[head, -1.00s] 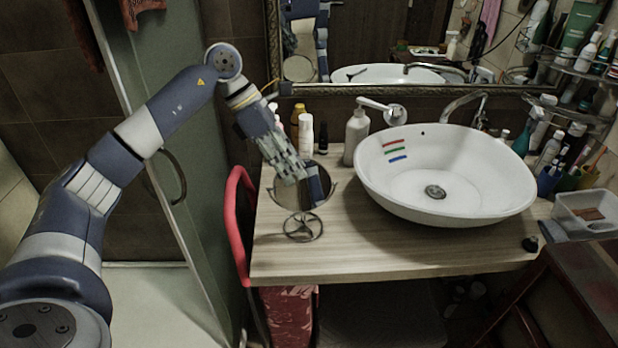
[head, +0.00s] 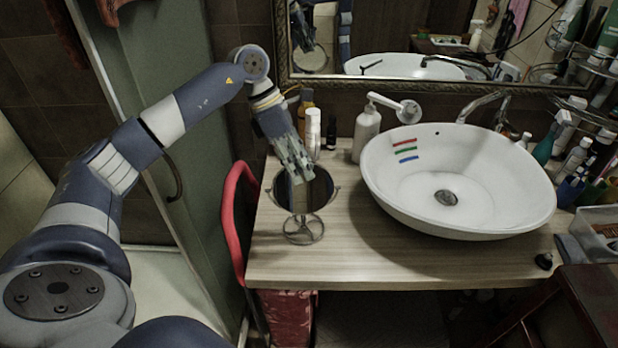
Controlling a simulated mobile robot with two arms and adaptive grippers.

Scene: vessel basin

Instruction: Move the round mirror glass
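The round mirror glass (head: 320,192) stands upright on a thin wire foot (head: 303,229), near the left end of the wooden counter. My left gripper (head: 297,178) reaches down to it from the upper left. Its fingers overlap the upper part of the disc and hide some of its rim. Whether they touch or grip the glass, and how far apart they are, I cannot tell. My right gripper is out of the picture.
Behind the mirror stand a white bottle (head: 313,133), an amber bottle (head: 305,108) and a soap pump bottle (head: 366,132). A white basin (head: 520,195) fills the counter's right side. A red rail (head: 229,215) runs along its left end. The front strip of counter (head: 385,260) is clear.

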